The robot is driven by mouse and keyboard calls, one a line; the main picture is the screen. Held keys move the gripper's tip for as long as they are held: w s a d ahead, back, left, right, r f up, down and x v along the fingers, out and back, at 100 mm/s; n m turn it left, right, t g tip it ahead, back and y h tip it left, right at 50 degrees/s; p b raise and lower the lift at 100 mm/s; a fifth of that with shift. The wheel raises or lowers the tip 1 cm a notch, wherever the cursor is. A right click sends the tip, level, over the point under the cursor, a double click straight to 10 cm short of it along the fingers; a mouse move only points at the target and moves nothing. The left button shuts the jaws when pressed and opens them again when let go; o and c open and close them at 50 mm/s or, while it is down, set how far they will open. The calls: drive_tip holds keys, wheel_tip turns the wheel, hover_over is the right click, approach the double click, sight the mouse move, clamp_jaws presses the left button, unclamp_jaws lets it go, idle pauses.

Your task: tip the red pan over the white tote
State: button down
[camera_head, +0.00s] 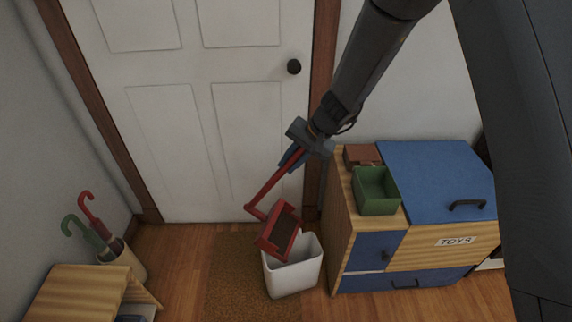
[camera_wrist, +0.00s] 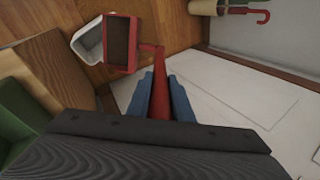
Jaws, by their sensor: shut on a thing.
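The red pan (camera_head: 279,231) has a long red handle and a dark inside. In the head view it is tilted above the left rim of the white tote (camera_head: 293,277), which stands on the floor by the toy chest. My gripper (camera_head: 292,160) has blue fingers and is shut on the top part of the pan's handle. In the wrist view the handle runs from between the fingers (camera_wrist: 161,98) to the pan (camera_wrist: 121,43), which covers part of the tote (camera_wrist: 90,42). I cannot tell whether anything lies in the pan or the tote.
A toy chest (camera_head: 468,236) with a blue lid stands right of the tote, with a green bin (camera_head: 376,190) on it. A brown mat (camera_head: 235,285) lies left of the tote. A white door (camera_head: 200,120) is behind. An umbrella holder (camera_head: 127,261) and wooden furniture (camera_head: 75,292) stand at left.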

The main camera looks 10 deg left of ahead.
drive_tip(key=s+d+f+y+b, duration=0.1)
drive_tip(key=d+f+y+b, duration=0.2)
drive_tip(key=d+b, duration=0.4)
drive_tip(key=s+d+f+y+b, duration=0.2)
drive_tip(key=d+b, duration=0.6)
drive_tip(key=d, duration=1.2)
drive_tip(key=shift+d+f+t+y+b, duration=0.2)
drive_tip(key=shift+f+t+y+b, duration=0.15)
drive_tip(key=shift+f+y, duration=1.05)
idle(2.6)
